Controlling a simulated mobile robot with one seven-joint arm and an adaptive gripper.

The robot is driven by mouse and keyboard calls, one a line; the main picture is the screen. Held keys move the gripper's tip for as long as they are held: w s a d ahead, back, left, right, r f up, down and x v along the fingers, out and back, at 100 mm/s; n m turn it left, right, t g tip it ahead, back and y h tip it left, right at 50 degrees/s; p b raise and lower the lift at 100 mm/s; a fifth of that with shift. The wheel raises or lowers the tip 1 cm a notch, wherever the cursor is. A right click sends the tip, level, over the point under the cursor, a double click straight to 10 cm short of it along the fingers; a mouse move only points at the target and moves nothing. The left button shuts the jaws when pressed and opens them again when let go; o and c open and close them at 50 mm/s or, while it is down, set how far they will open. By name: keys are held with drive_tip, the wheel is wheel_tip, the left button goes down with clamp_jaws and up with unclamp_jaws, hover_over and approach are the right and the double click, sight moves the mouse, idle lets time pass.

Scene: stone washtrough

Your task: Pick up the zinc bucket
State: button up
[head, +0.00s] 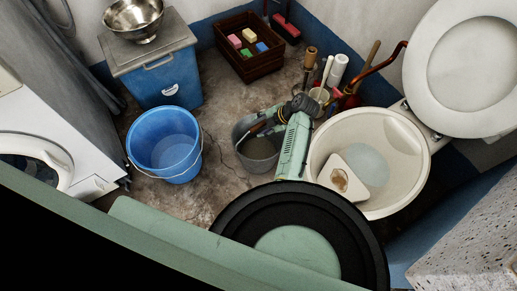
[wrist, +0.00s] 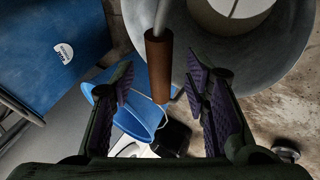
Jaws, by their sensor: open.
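The zinc bucket (head: 262,153) stands on the floor in the middle of the head view, grey and open-topped, partly hidden by my arm and gripper. In the wrist view the bucket (wrist: 280,50) fills the upper right, with something pale inside it. Its brown handle grip (wrist: 158,65) on a wire bail stands in front of the camera. My gripper (wrist: 160,80) is open, with one finger on each side of the handle grip and a visible gap on both sides. In the head view my gripper (head: 270,123) is over the bucket's rim.
A blue bucket (head: 160,145) stands left of the zinc one. A blue box (head: 170,82) with a metal bowl (head: 134,18), a dark crate (head: 250,68) and brushes are behind. A toilet (head: 400,195) is close on the right, a white washing machine (head: 60,150) at left.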

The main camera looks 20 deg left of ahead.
drive_tip(key=shift+x, duration=1.05)
drive_tip(key=shift+w, duration=0.1)
drive_tip(key=shift+d, duration=0.1)
clamp_jaws()
drive_tip(key=shift+r, duration=0.2)
